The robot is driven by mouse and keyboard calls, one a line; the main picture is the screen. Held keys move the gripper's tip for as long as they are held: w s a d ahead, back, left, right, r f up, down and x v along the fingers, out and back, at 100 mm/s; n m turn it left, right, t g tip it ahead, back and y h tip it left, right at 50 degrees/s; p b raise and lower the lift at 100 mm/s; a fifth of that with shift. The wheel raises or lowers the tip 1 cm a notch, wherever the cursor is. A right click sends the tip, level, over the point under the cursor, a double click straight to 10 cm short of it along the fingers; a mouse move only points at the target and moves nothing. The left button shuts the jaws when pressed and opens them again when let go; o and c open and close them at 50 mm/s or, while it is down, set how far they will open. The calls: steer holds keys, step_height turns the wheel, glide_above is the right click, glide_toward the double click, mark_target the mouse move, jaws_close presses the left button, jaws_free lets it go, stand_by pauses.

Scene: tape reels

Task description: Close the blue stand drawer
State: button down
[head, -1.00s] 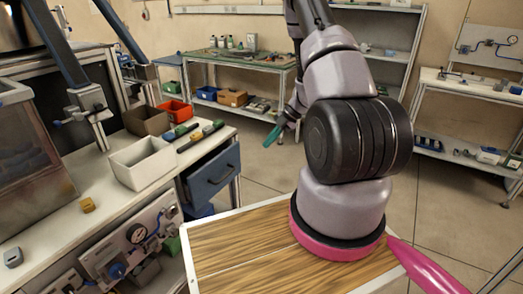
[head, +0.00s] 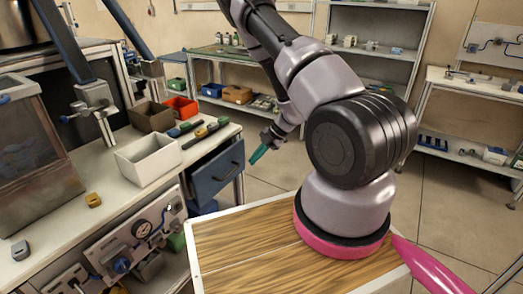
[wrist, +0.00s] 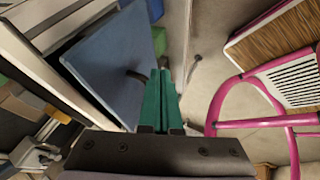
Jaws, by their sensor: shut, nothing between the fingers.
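The blue drawer (head: 216,174) sits under the right end of the workbench, and its front stands out from the bench. It has a dark bar handle (head: 229,170). My gripper (head: 258,155), with green fingers, is just right of the drawer front and appears apart from it. In the wrist view, the blue drawer front (wrist: 112,58) fills the left of centre, with a dark gap behind its edge. The closed green fingers (wrist: 161,75) point past its handle side. The fingers are together and empty. Whether they touch the handle cannot be told.
The bench top holds a white bin (head: 148,158), a brown bin (head: 152,117) and a red bin (head: 181,107). My own wooden-topped base and pink parts stand close on the right. Open floor lies beyond the drawer. Shelves (head: 378,60) line the back wall.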

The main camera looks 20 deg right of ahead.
steer(key=shift+w+a+f, duration=0.35)
steer(key=shift+w+a, duration=0.25)
steer(key=shift+a, duration=0.05)
steer(key=shift+w+a+f, duration=0.35)
steer(key=shift+w+a, duration=0.3)
steer(key=shift+w+a+f, duration=0.35)
steer(key=shift+w+a, duration=0.25)
steer(key=shift+a, duration=0.05)
steer(key=shift+w+a+r, duration=0.1)
steer(key=shift+w+a, duration=0.7)
steer(key=shift+w, duration=0.25)
steer(key=shift+w+a, duration=0.75)
steer(key=shift+w, duration=0.25)
